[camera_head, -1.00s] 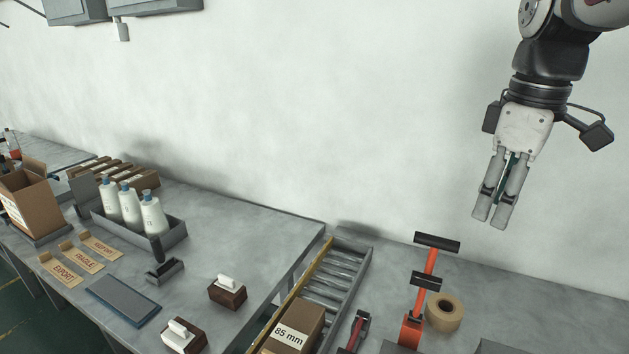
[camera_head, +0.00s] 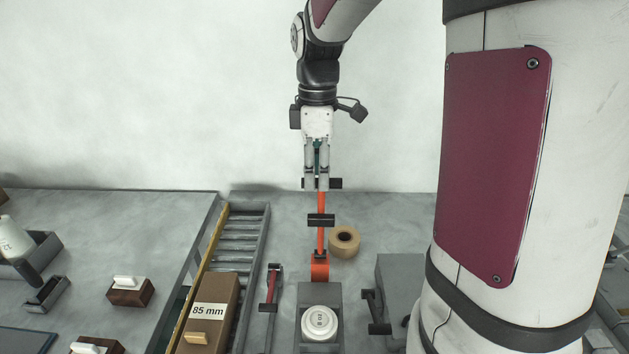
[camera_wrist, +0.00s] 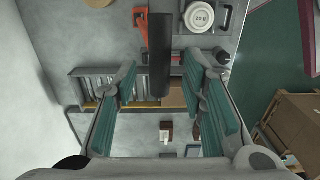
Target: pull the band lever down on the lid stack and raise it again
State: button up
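The band lever (camera_head: 321,207) is an orange upright arm with black crossbars, standing behind the lid stack. Its top black handle (camera_head: 336,183) lies level. The lid stack (camera_head: 319,323) shows as a round white lid on a grey stand; it also appears in the wrist view (camera_wrist: 199,17). My gripper (camera_head: 316,187) points down at the top handle, its fingertips overlapping it in the head view. In the wrist view my gripper (camera_wrist: 160,76) is open, with the black handle (camera_wrist: 159,50) lying lengthwise between the spread fingers. A gap shows on both sides; contact cannot be told.
A tape roll (camera_head: 344,242) lies right of the lever. A red-handled tool (camera_head: 271,285) and a roller track (camera_head: 240,232) with an "85 mm" carton (camera_head: 208,315) are left. A grey block (camera_head: 400,285) stands right. The wall (camera_head: 150,90) rises behind.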

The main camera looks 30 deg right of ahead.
aim_at(317, 179)
jog(key=shift+f, duration=1.6)
jog(key=shift+s, duration=0.1)
grip_shut()
